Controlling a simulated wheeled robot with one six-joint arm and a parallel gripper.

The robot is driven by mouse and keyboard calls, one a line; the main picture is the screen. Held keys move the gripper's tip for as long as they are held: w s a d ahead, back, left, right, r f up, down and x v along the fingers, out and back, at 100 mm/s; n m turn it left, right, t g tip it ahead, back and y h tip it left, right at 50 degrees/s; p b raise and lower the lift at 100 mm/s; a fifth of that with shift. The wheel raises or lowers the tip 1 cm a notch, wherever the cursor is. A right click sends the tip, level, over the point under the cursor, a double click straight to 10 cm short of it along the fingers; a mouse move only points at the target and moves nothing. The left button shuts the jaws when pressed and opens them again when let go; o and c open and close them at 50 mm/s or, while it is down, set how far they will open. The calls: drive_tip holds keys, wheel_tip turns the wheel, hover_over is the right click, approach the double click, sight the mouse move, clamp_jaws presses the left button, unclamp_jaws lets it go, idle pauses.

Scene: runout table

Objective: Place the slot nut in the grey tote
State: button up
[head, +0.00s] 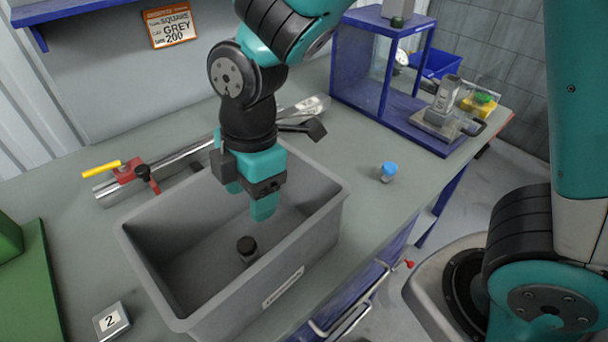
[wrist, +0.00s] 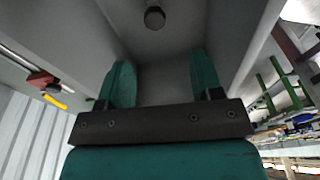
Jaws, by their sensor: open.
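The grey tote (head: 185,302) stands on the table with its open top up. A small dark-topped piece with a lighter lower part (head: 247,249), which looks like the slot nut, stands on the tote floor; it also shows in the wrist view (wrist: 154,17) near the top edge. My gripper (head: 249,203) points down into the tote's mouth, above that piece and apart from it. Its two teal fingers are spread with nothing between them, as the wrist view (wrist: 157,85) also shows.
A small blue-capped item (head: 388,171) stands on the table right of the tote. A metal rail with a red and yellow clamp (head: 127,170) lies behind it. A number 2 block (head: 111,321) and green fixture (head: 45,290) are at left. A blue frame (head: 385,80) stands at back right.

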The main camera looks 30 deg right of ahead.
drive_tip(key=s+d+r+m+y, duration=0.2)
drive_tip(key=s+d+r+m, duration=0.5)
drive_tip(key=m, duration=0.7)
wheel_tip(320, 180, up, 2)
drive_tip(key=s, duration=0.2)
drive_tip(key=shift+s+r+t+y, duration=0.2)
drive_tip(key=shift+s+t+y, duration=0.1)
drive_tip(key=shift+s, duration=0.05)
drive_tip(key=shift+d, duration=0.1)
drive_tip(key=shift+c, duration=0.4)
